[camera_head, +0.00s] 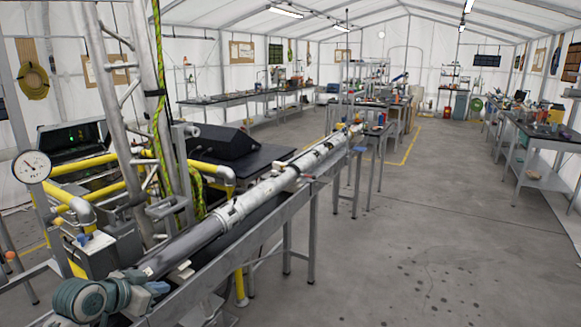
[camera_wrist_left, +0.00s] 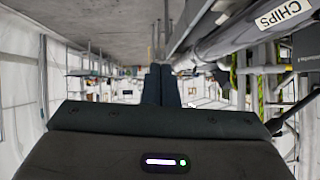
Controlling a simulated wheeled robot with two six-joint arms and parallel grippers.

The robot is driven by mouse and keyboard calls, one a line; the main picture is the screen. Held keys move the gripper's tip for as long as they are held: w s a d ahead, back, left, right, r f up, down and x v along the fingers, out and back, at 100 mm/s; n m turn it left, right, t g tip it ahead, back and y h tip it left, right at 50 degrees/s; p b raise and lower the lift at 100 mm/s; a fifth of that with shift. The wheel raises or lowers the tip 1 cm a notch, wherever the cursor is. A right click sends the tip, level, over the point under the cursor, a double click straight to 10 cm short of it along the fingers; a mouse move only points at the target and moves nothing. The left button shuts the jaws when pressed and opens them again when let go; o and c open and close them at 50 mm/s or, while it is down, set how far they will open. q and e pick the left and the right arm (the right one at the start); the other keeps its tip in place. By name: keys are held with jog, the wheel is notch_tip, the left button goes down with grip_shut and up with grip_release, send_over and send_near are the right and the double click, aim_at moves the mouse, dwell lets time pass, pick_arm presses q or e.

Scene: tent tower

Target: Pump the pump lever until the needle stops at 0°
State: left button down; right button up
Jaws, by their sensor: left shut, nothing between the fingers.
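A round white gauge (camera_head: 32,167) on a post stands at the left in the head view. Its dark needle is thin, and I cannot read its angle. I cannot single out the pump lever with certainty. A grey box (camera_head: 103,250) with a blue part on top sits below the yellow pipes. My right gripper is not in view.
The long grey pipe (camera_head: 240,206) lies on a metal rack; its "CHIPS" label (camera_wrist_left: 277,14) shows in the left wrist view. Yellow pipes (camera_head: 86,165), a metal frame and a dark case (camera_head: 223,146) crowd the left.

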pick_arm(q)
jog(key=s+d+f+n+g+y, duration=0.2)
jog(key=s+d+f+g, duration=0.15)
jog(key=s+f, duration=1.25)
jog(key=s+f+n+g+y, duration=0.2)
jog(key=s, duration=0.9)
jog(key=s+f+n+g+y, duration=0.1)
jog(key=s+f, duration=0.1)
jog(key=s, duration=0.8)
notch_tip(320, 180, down, 29)
jog(key=a+g+b, duration=0.1)
jog(key=a+g, duration=0.1)
jog(key=s+a+f+b, duration=0.1)
jog(key=s+f, duration=1.8)
jog(key=f, duration=0.3)
jog(key=shift+a+f+n+g, duration=0.15)
jog(key=shift+f+n+g, duration=0.1)
jog(key=shift+n+g, duration=0.15)
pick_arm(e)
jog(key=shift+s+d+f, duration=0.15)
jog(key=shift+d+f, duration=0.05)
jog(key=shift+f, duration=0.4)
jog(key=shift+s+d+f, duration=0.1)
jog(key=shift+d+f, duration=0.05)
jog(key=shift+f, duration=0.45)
